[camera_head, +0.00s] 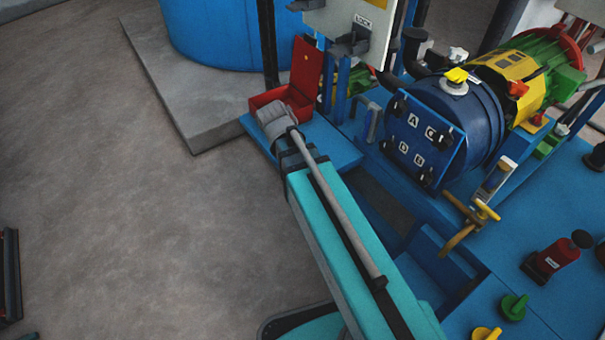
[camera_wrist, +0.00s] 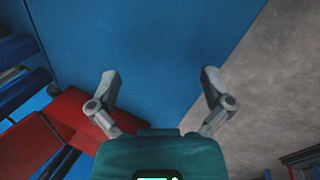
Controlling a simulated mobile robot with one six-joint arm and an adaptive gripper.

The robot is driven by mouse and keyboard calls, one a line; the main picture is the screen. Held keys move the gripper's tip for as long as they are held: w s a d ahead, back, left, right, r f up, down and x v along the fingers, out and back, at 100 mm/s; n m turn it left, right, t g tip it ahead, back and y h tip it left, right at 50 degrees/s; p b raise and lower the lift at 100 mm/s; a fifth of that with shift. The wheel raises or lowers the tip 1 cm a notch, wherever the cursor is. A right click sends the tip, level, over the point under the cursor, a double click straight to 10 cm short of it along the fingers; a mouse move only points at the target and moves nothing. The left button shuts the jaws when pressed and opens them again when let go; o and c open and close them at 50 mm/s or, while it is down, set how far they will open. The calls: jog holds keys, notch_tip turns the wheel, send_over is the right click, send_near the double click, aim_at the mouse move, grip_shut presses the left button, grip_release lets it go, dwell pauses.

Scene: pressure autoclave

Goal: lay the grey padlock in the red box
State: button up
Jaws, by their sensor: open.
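The red box (camera_head: 266,98) stands on a blue ledge, its red lid (camera_head: 306,66) raised upright. My arm's end covers part of the box in the head view, and its inside is mostly hidden. In the wrist view the red box (camera_wrist: 72,112) is at the lower left, partly behind the left finger. My gripper (camera_wrist: 160,80) is open, with nothing between its fingers, over the bare blue surface beside the box. I cannot make out the grey padlock for certain in either view.
The blue ledge (camera_head: 335,152) is clear beside the box. A blue pressure vessel (camera_head: 425,130) with a lettered door stands to its right, and a white panel marked LOCK (camera_head: 345,20) with dark brackets is behind. Grey floor (camera_head: 130,220) is open at left.

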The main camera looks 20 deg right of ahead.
jog(key=s+m+y, duration=0.1)
jog(key=s+m, duration=0.1)
jog(key=s+m+y, duration=0.1)
jog(key=s+m, duration=0.1)
jog(key=s+f+m+g+y, duration=0.1)
jog(key=s, duration=0.1)
jog(key=shift+d+m, duration=0.2)
jog(key=shift+m, duration=0.2)
jog(key=shift+s+a+m+y, duration=0.1)
jog(key=shift+s+m+y, duration=0.3)
jog(key=shift+m, duration=0.2)
dwell(0.4)
